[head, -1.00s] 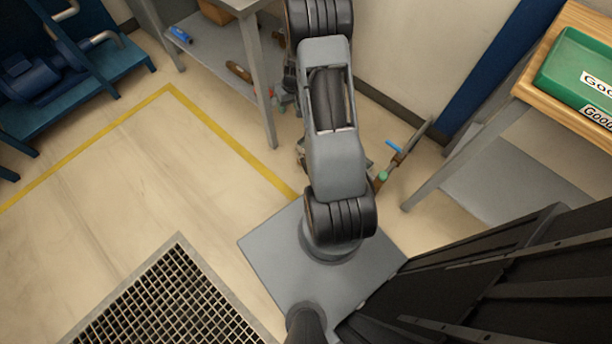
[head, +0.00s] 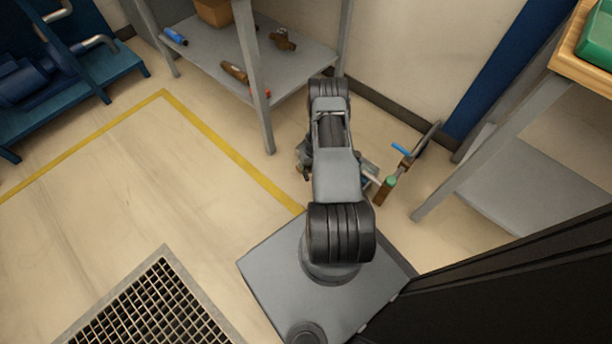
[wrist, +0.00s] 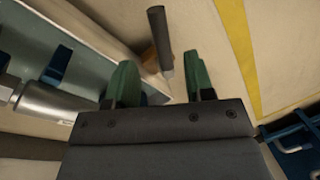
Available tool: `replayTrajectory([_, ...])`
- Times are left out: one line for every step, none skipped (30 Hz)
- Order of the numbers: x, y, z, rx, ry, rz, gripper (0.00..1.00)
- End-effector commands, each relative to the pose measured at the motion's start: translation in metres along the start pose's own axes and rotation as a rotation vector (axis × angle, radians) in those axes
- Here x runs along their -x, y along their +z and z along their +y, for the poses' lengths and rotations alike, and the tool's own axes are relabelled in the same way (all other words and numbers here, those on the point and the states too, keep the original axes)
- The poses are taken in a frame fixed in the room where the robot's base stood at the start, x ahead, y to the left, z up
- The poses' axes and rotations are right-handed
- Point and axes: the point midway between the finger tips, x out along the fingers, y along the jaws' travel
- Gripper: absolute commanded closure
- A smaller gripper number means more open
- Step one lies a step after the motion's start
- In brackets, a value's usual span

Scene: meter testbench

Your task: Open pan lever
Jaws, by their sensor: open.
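In the head view a blue lever handle (head: 401,149) sits on a small pipe assembly near the floor, right of my arm. I cannot tell for sure which part is the pan lever. In the wrist view my gripper (wrist: 162,68) has its two green fingers apart, with nothing held between them. A dark grey bar (wrist: 160,40) shows beyond the gap, with a brown part behind it. Whether the bar is touched is unclear. My arm hides most of the gripper in the head view.
A grey shelf table (head: 290,75) stands behind, holding brown fittings. A wooden-topped bench (head: 575,85) with a green bin (head: 598,40) is at right. The wrist view shows a silver cylinder (wrist: 48,102) at left. Open floor lies left, with a metal grate (head: 150,305).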

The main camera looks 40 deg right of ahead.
Motion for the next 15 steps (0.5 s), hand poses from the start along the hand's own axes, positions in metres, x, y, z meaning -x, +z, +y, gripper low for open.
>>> replayTrajectory([-0.014, 0.001, 0.000, 0.001, 0.000, -0.002, 0.52])
replayTrajectory([-0.020, 0.001, 0.000, 0.002, 0.000, -0.001, 0.52])
replayTrajectory([-0.026, 0.000, 0.000, 0.002, 0.000, -0.001, 0.52])
replayTrajectory([-0.031, 0.001, 0.000, 0.002, 0.000, -0.001, 0.52])
replayTrajectory([-0.035, 0.001, 0.000, 0.002, 0.000, -0.001, 0.52])
replayTrajectory([-0.040, 0.000, 0.000, 0.002, 0.001, 0.000, 0.52])
replayTrajectory([-0.044, 0.000, 0.000, 0.001, 0.000, 0.000, 0.52])
replayTrajectory([-0.048, 0.000, 0.000, 0.001, 0.000, -0.001, 0.52])
replayTrajectory([-0.052, 0.001, 0.000, 0.001, 0.000, -0.001, 0.52])
replayTrajectory([-0.054, 0.000, 0.000, 0.001, 0.000, 0.000, 0.52])
replayTrajectory([-0.056, 0.000, 0.000, 0.001, 0.000, 0.000, 0.52])
replayTrajectory([-0.059, 0.000, 0.000, 0.001, 0.000, 0.001, 0.52])
replayTrajectory([-0.060, 0.000, 0.000, 0.001, 0.000, 0.001, 0.52])
replayTrajectory([-0.062, 0.000, 0.000, 0.000, 0.000, 0.000, 0.52])
replayTrajectory([-0.063, 0.000, 0.000, 0.000, 0.000, 0.000, 0.52])
